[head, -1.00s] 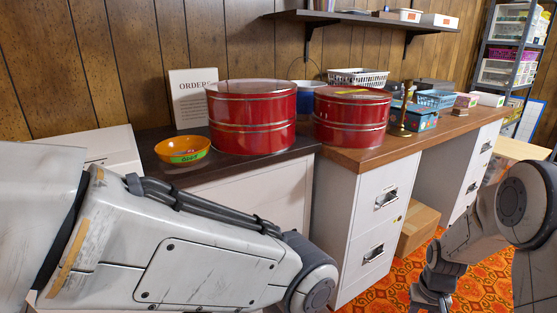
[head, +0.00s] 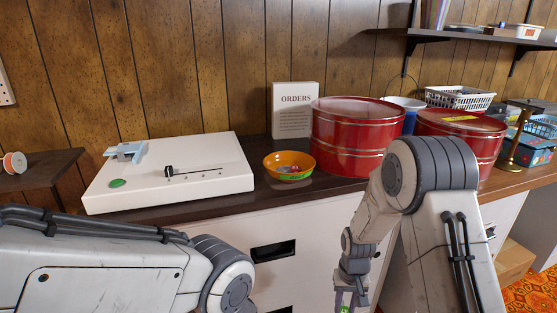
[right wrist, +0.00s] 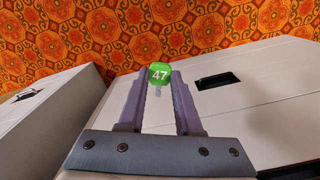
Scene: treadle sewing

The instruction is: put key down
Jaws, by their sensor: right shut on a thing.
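The key shows as a green tag marked 47 (right wrist: 160,73) with a small pale piece below it, between the fingertips of my right gripper (right wrist: 160,85) in the right wrist view. The gripper is shut on it. In the head view my right gripper (head: 345,297) hangs at the bottom, in front of the white cabinet and below the counter edge, with a bit of green at its tip. An orange bowl (head: 288,174) with a green patch stands on the dark counter above and left of it, with small things inside. My left gripper is out of view; only its arm shows.
A white flat machine (head: 165,175) lies on the counter at left. An ORDERS sign (head: 294,112) and two red drums (head: 352,137) stand right of it, beside a blue pot (head: 409,108). The cabinet front has a dark slot handle (head: 272,251). A thread spool (head: 15,162) sits far left.

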